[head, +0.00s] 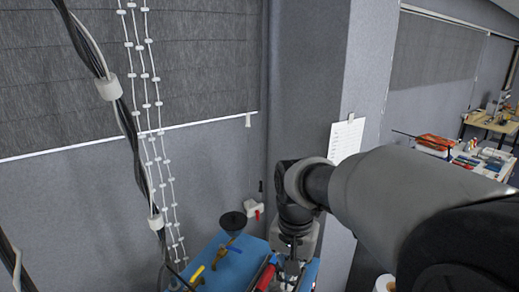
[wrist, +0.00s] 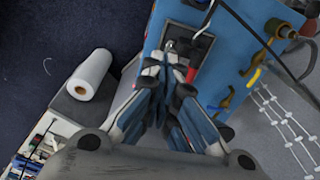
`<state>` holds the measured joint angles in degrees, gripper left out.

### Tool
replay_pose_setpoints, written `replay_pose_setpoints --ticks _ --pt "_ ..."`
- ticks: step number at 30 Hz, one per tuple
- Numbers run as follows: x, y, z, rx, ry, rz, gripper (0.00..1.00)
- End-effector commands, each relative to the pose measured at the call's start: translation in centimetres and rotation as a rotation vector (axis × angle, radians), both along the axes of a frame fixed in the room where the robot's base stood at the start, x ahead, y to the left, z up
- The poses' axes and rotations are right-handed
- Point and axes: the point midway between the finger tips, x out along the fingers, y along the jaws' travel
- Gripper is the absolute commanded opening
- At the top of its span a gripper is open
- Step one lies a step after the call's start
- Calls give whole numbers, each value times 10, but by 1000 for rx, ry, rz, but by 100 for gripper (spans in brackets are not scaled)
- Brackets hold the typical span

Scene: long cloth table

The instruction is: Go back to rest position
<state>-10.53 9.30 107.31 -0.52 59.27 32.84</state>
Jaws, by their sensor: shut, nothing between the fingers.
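My gripper (wrist: 166,85) shows in the wrist view with its fingers brought together and nothing between them. It hangs over the edge of a blue bench top (wrist: 233,50). A dark tray (wrist: 207,52) with a red-handled tool (wrist: 191,74) lies just beyond the fingertips; I cannot tell whether they touch it. In the head view my arm reaches in from the right and bends down at the wrist above the same blue bench top (head: 233,246). The fingertips are not clear there.
A black funnel (head: 233,221) and yellow-handled tools (head: 197,274) stand on the bench. A white paper roll (wrist: 91,75) lies beside it. White beaded strings (head: 152,105) and dark cables (head: 128,110) hang at left. A grey pillar (head: 305,100) stands behind my arm.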

Motion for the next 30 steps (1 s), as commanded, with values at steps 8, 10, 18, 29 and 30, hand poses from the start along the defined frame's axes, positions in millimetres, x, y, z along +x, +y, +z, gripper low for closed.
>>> replay_pose_setpoints --ticks 8,10,18,29,30 --pt "-56 -29 -23 -1 -95 98 0" --pt "-78 -38 -36 -6 -132 134 0" --pt "-167 -67 -110 -59 -273 293 0" --pt "-203 -76 -150 -98 -334 371 0" --pt "-203 -76 -150 -98 -334 371 0"
